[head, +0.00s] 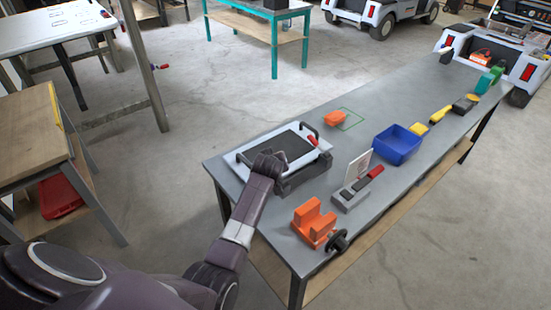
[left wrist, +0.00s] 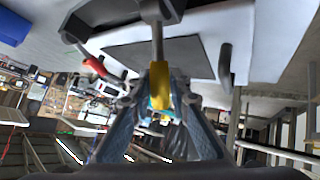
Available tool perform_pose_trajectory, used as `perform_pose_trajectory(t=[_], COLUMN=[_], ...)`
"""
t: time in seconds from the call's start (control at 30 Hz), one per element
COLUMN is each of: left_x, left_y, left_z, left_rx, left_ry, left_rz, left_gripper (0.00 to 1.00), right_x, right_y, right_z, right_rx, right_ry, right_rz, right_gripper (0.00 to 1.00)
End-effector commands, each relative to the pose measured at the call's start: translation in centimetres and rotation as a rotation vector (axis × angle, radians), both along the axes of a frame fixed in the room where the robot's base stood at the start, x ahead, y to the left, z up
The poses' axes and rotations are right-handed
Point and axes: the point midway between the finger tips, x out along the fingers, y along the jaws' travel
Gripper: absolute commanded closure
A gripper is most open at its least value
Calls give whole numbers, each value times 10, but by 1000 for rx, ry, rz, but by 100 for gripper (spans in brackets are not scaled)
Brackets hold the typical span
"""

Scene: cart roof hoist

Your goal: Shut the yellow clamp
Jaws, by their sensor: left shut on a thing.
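The yellow clamp (left wrist: 160,82) shows in the left wrist view as a yellow grip on a grey metal rod. It lies between the fingertips of my left gripper (left wrist: 160,103), which is shut on it. In the head view my left gripper (head: 268,164) is at the near left side of a fixture (head: 245,158) with a dark panel, and it hides the yellow clamp there. A red-tipped lever (head: 312,140) is at the fixture's far right; it also shows in the left wrist view (left wrist: 95,67). My right gripper is not in view.
The grey bench (head: 385,115) also holds an orange block (head: 335,118), a blue bin (head: 398,152), a grey block with a red handle (head: 356,190) and an orange cradle (head: 312,222). Several small parts lie farther back. A wooden-topped table (head: 30,125) stands at left.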

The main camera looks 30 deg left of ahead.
Motion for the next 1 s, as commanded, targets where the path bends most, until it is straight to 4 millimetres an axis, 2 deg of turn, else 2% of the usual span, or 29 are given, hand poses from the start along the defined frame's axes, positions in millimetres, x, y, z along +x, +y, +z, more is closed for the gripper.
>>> perform_pose_trajectory(t=[0.03,0.1,0.27,0.63,1.0], left_x=[2,4,7,12,13], left_y=[5,10,18,30,32], left_z=[5,0,-12,-37,-46], left_rx=[-43,-106,-245,-512,-631], left_ry=[19,44,101,210,262], left_rz=[3,4,3,2,0], left_gripper=[100,100,100,100,100], right_x=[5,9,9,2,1], right_y=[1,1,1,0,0], right_z=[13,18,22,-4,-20], right_rx=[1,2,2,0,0], right_ry=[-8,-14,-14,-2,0], right_rz=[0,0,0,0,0], right_gripper=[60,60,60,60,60])
